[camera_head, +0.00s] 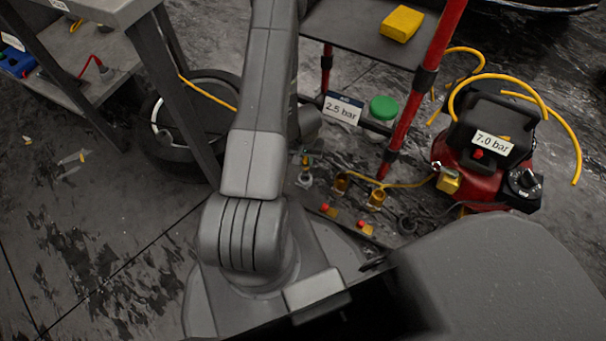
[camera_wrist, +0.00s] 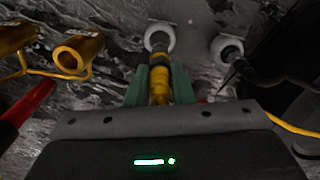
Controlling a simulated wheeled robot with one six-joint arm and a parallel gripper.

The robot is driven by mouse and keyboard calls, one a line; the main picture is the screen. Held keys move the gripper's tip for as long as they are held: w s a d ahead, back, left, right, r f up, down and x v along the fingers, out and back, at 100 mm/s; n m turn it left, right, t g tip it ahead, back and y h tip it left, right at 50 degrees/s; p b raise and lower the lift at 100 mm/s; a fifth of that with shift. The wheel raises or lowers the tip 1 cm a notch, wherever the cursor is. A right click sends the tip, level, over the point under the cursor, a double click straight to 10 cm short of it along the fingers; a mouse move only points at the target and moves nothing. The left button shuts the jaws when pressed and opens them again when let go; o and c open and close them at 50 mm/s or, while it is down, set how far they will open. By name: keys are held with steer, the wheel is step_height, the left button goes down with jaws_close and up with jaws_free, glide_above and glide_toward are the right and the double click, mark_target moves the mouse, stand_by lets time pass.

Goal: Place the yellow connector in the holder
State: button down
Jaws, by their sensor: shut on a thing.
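In the wrist view my gripper (camera_wrist: 160,82) has two green fingers shut on the yellow connector (camera_wrist: 159,90), one finger on each side. The connector's narrow far end lines up with a pale round holder (camera_wrist: 160,34) just ahead. I cannot tell whether the tip is inside the holder's ring or only in front of it. A second pale ring (camera_wrist: 228,48) to the right has a black fitting at it. In the head view my arm covers much of the work area, and I cannot make out the grip there.
Two brass cups (camera_wrist: 78,52) joined by yellow tubing lie left of the connector. A red compressor (camera_head: 470,180) labelled 7.0 bar stands at the right, with yellow hose around it. A red post (camera_head: 412,100) rises beside the cups. A tyre (camera_head: 180,120) lies behind my arm.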

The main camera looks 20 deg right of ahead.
mark_target(305, 170)
steer(key=shift+f+b, duration=2.55)
steer(key=shift+f, duration=1.05)
steer(key=shift+f, duration=0.2)
steer(key=c, duration=1.3)
jaws_free()
steer(key=shift+o, duration=0.2)
steer(key=shift+r, duration=0.1)
step_height(305, 170, up, 12)
steer(key=p, duration=1)
steer(key=shift+r, duration=0.15)
step_height(305, 170, down, 12)
steer(key=b, duration=1)
steer(key=shift+f, duration=0.2)
